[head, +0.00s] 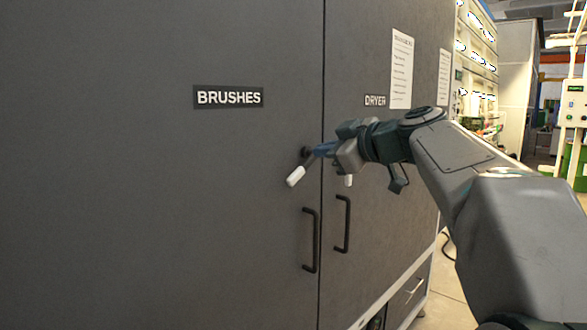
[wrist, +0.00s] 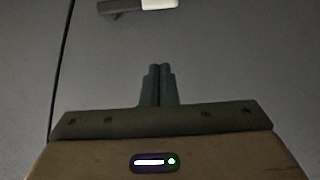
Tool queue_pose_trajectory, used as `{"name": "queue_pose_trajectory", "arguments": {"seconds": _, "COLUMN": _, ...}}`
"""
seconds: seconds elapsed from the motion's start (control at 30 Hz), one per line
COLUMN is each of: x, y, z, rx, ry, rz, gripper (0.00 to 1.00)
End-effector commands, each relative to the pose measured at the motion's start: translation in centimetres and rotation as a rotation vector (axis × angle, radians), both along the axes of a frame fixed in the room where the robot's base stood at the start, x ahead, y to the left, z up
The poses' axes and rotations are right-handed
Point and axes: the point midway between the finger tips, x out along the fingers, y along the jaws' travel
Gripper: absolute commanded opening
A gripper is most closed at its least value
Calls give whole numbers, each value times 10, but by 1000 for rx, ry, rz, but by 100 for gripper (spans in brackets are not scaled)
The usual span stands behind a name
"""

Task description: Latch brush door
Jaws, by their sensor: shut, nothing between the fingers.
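The brush door (head: 150,200) is the dark grey panel labelled "BRUSHES", and it looks flush with the dryer door beside it. Its latch handle (head: 296,176) has a white grip slanting down-left from a dark pivot close to the door seam. My gripper (head: 318,151) is just right of that pivot, fingers pointing at the door; I cannot tell whether it touches the latch. In the wrist view, my gripper's fingers (wrist: 157,72) are together and empty. A latch handle with a white end (wrist: 160,4) is cut off at the top there; I cannot tell which latch it is.
The dryer door (head: 375,200) has a second white latch grip (head: 348,181), partly hidden by my gripper. Black pull handles (head: 309,240) (head: 343,223) flank the seam below. Paper sheets (head: 401,68) hang on the dryer side. Open floor shows at the right beyond my arm.

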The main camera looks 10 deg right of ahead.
Motion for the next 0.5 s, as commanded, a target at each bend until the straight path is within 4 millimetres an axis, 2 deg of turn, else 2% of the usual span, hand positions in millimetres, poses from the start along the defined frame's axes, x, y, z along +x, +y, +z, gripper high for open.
{"name": "queue_pose_trajectory", "arguments": {"seconds": 0.37, "x": 1, "y": 0, "z": 2, "rx": -3, "ry": -8, "rz": 2, "gripper": 0}}
{"name": "queue_pose_trajectory", "arguments": {"seconds": 0.5, "x": 11, "y": 6, "z": 1, "rx": -3, "ry": -7, "rz": 5, "gripper": 0}}
